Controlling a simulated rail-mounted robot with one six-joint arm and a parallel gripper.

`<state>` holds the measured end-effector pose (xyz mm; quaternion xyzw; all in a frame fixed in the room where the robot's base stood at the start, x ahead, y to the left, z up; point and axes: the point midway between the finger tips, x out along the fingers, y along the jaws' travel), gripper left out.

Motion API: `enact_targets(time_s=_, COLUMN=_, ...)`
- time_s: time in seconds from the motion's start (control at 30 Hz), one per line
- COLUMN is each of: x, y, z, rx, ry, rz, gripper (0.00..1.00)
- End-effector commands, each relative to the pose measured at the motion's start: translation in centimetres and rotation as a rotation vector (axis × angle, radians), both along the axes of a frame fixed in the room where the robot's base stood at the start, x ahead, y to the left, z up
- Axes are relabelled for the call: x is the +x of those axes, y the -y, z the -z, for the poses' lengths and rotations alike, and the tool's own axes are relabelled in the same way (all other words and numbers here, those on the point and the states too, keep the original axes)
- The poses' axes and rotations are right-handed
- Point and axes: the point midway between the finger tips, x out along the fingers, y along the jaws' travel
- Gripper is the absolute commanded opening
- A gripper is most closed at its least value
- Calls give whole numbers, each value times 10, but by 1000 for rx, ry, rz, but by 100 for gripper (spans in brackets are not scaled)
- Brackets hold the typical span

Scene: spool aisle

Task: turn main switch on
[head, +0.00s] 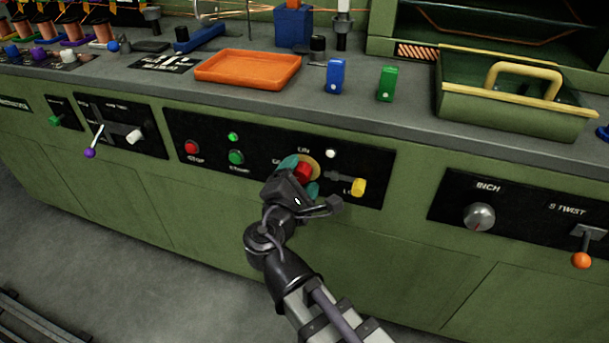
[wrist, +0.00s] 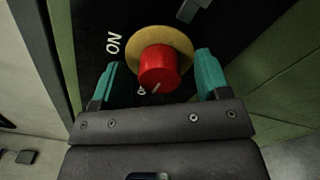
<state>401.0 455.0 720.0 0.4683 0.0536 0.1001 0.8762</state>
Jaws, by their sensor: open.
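The main switch is a red rotary knob (head: 303,171) on a round yellow plate, set in the black panel on the green cabinet front. In the wrist view the red knob (wrist: 159,70) shows a pale pointer line, and "ON" is printed to the left of the yellow plate (wrist: 178,36). My gripper (head: 301,176) is in front of the switch. In the wrist view its teal fingers (wrist: 160,82) stand apart, one on each side of the knob, with visible gaps. Part of the lettering around the plate is hidden.
The panel (head: 380,160) also carries a yellow-handled lever (head: 358,187), a white button (head: 331,154), a green button (head: 236,157) and a red stop button (head: 191,147). An orange tray (head: 248,68) and a green caddy (head: 512,105) stand on the counter above.

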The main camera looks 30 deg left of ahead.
Motion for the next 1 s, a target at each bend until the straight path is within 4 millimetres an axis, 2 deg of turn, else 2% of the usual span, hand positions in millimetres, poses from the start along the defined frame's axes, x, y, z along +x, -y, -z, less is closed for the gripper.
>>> enact_targets(time_s=0.23, x=1, y=-1, z=0, rx=0, ry=0, rz=-1, gripper=69)
enact_targets(time_s=0.73, x=0, y=0, z=0, rx=0, ry=0, rz=-1, gripper=22)
enact_targets(time_s=1.0, x=0, y=-1, z=0, rx=17, ry=-5, rz=-1, gripper=20)
